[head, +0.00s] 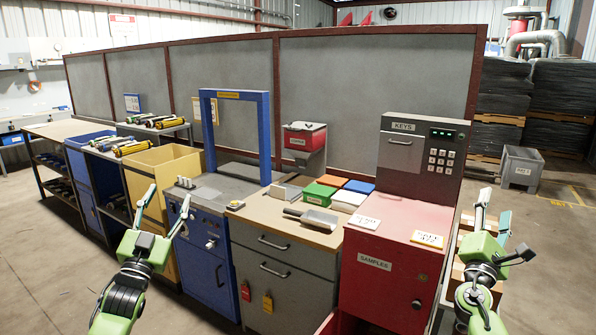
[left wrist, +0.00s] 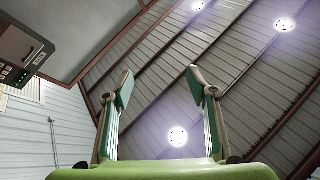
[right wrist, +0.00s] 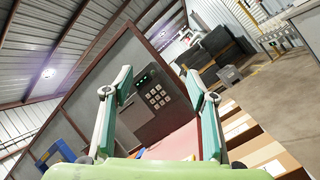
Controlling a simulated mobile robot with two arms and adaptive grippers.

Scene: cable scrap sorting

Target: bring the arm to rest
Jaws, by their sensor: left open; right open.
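My left gripper (head: 163,212) is open and empty, raised in front of the blue machine at the left of the head view. My right gripper (head: 492,213) is open and empty at the right of the head view, right of the red samples cabinet (head: 394,268). In the right wrist view its fingers (right wrist: 160,100) are apart, with the keypad box seen between them. Neither gripper appears to touch anything.
A wooden-topped drawer unit (head: 285,226) holds a scoop (head: 311,218) and coloured boxes. The keys box (head: 420,153) stands on the red cabinet. A blue-framed machine (head: 208,245), a yellow bin (head: 163,166) and cable shelves continue leftward. Floor (head: 40,270) at the front left is clear.

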